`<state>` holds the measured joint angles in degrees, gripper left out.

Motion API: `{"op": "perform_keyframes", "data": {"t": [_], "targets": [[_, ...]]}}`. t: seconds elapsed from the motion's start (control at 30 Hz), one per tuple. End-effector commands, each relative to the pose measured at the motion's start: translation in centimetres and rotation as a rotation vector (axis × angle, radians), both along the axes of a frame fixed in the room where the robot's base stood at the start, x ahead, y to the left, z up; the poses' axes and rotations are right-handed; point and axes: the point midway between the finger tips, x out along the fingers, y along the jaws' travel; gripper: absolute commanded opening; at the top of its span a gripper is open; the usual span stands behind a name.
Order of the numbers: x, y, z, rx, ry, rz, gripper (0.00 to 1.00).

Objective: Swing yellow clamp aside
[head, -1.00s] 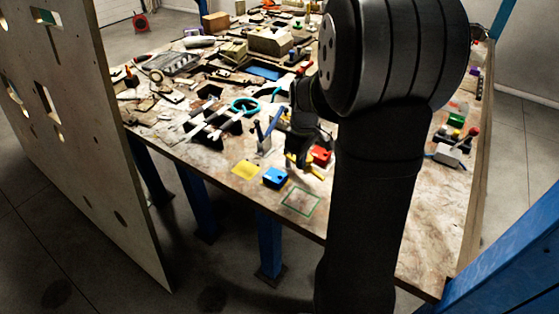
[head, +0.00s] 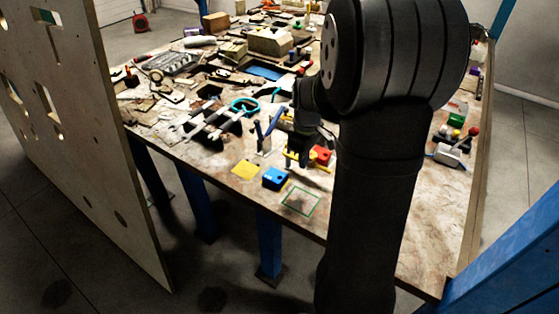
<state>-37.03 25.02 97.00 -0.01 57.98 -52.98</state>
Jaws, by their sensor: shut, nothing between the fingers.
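The yellow clamp (head: 322,168) shows only as small yellow bits beside my gripper, between a blue block and a red block. Most of it is hidden by the fingers. My gripper (head: 299,162) points down at the front part of the table, right at the clamp. It is shut with nothing held. I cannot tell whether the fingers touch the clamp. The red block (head: 321,155) is just right of the gripper. The blue block (head: 275,178) is to its front left.
A yellow square (head: 245,170) lies left of the blue block, and a green outlined square (head: 301,201) lies in front. Tools and a teal ring (head: 244,104) crowd the table further back. A grey part with a red knob (head: 448,154) sits right of my arm.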

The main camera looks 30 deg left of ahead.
Motion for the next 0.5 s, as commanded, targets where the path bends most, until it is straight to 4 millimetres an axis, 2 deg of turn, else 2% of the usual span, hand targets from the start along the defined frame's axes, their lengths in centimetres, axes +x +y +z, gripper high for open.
{"op": "perform_keyframes", "data": {"t": [0.17, 0.5], "targets": [[-0.1, 0.1, 0.6, 0.001, -0.002, 0.000, 0.00], [-0.1, 0.1, 3.3, 0.002, -0.002, 0.000, 0.00]]}}
